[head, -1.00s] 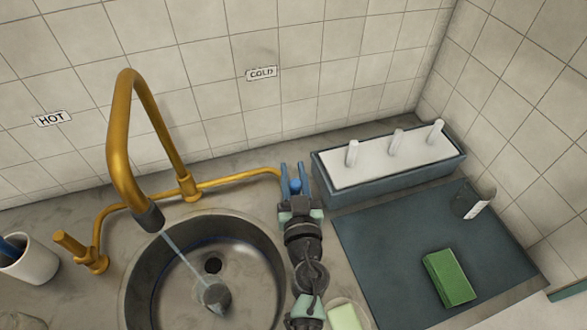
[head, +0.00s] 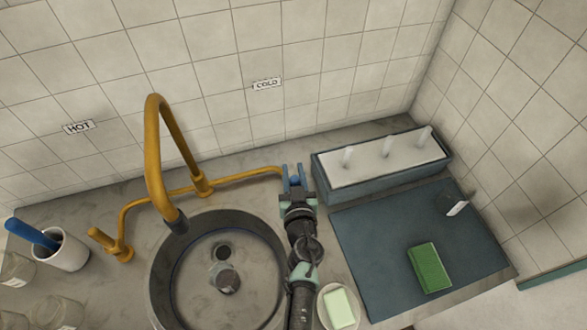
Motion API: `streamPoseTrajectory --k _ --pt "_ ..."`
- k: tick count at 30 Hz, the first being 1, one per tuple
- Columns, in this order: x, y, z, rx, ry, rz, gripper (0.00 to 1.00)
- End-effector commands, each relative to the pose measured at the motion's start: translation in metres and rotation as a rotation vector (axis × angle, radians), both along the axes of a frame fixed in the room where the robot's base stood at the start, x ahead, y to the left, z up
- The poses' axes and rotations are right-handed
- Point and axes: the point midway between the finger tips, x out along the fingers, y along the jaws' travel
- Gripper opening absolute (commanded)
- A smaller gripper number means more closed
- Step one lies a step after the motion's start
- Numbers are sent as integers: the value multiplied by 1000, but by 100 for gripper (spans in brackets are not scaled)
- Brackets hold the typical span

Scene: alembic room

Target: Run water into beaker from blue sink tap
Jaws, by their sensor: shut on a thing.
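My gripper (head: 293,177) is shut on the blue tap handle (head: 295,182) at the right end of the brass pipe, below the COLD sign. The spout (head: 172,215) of the brass tap (head: 158,150) hangs over the left rim of the round metal sink (head: 180,290). No water stream shows from the spout. A small grey round thing (head: 228,281) sits in the sink, just in front of the dark drain; I cannot tell whether it is a beaker. A clear glass vessel with a white label (head: 457,208) stands on the dark mat at the right.
A brass tap handle (head: 98,236) stands left of the sink. A white cup (head: 62,255) and several glass jars (head: 60,313) are at the left. A pegged rack (head: 380,170), a green sponge (head: 429,268) on the mat (head: 385,290) and a soap dish (head: 339,306) are at the right.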

Motion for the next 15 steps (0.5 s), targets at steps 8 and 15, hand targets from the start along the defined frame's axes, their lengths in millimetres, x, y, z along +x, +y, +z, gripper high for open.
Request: streamPoseTrajectory --k 8,15 --pt "0 0 1 -1 -1 -1 58" --pt "0 0 1 -1 -1 0 61"
